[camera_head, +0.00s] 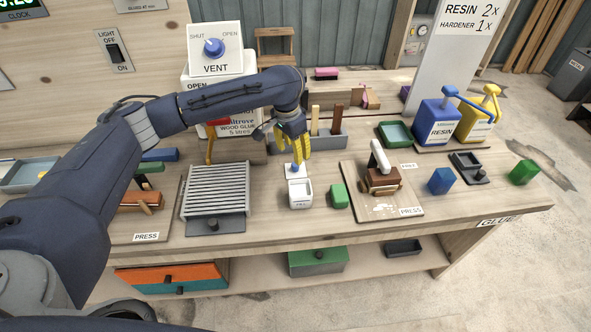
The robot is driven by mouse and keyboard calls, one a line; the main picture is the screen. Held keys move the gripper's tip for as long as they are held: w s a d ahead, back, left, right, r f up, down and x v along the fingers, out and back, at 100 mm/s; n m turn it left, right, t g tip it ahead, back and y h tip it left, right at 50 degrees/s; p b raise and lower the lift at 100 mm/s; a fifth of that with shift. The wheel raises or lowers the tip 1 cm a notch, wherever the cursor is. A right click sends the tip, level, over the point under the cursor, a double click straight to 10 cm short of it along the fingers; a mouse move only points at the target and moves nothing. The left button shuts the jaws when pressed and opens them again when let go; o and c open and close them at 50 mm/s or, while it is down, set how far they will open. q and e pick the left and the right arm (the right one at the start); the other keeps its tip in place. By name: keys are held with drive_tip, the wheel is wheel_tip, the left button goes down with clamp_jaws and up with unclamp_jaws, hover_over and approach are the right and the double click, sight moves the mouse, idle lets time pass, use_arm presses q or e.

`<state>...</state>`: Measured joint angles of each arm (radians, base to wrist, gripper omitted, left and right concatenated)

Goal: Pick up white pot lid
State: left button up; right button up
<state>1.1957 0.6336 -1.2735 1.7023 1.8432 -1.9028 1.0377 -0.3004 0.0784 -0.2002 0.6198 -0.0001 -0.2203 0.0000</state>
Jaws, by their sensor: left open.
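The white pot lid (297,173), a small white piece with a blue knob, lies on the bench just behind the white pot (300,194). The pot is square, open at the top and has a label on its front. My left gripper (294,153) has yellow fingers, points down and is open just above the lid's knob. The fingertips look close to the knob; I cannot tell whether they touch it. My right gripper is not in view.
A green block (339,196) stands close right of the pot. A ribbed grey rack (217,190) is to the left. A grey holder (335,142) with upright sticks stands behind.

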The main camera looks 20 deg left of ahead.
sight(295, 164)
use_arm(q)
drive_tip(key=shift+w+d+f, duration=0.1)
drive_tip(key=shift+w+f, duration=0.05)
drive_tip(key=shift+f, duration=1.15)
drive_tip(key=shift+w+d+f, duration=0.1)
drive_tip(key=shift+w+f, duration=0.05)
drive_tip(key=shift+f, duration=1.1)
drive_tip(key=shift+w+f, duration=0.15)
drive_tip(key=shift+f, duration=1.15)
drive_tip(key=shift+c, duration=0.2)
clamp_jaws()
